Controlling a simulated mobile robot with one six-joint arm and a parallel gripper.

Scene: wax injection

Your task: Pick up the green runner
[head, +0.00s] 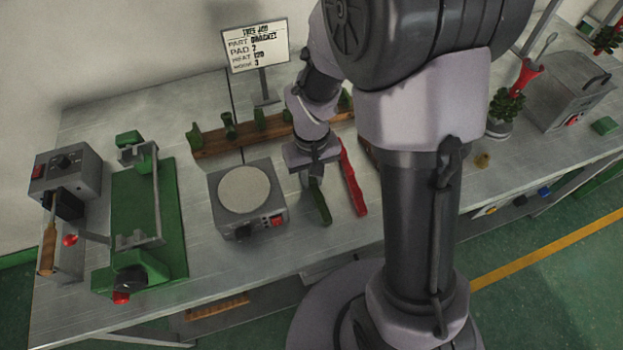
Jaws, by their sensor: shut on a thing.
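A long green piece, which I take as the green runner (319,202), shows just below my gripper (310,178), right of the round-topped hot plate. My gripper points down, with its jaws shut on the upper end of the green runner. The jaws partly hide that end. I cannot tell whether the runner's lower end touches the table.
A red bar (352,178) lies close to the right. The hot plate (244,196) stands just left. Behind is a brown rack (208,142) with several green parts. A green press (148,220), a grey control box (66,172) and a sign (256,47) also stand here.

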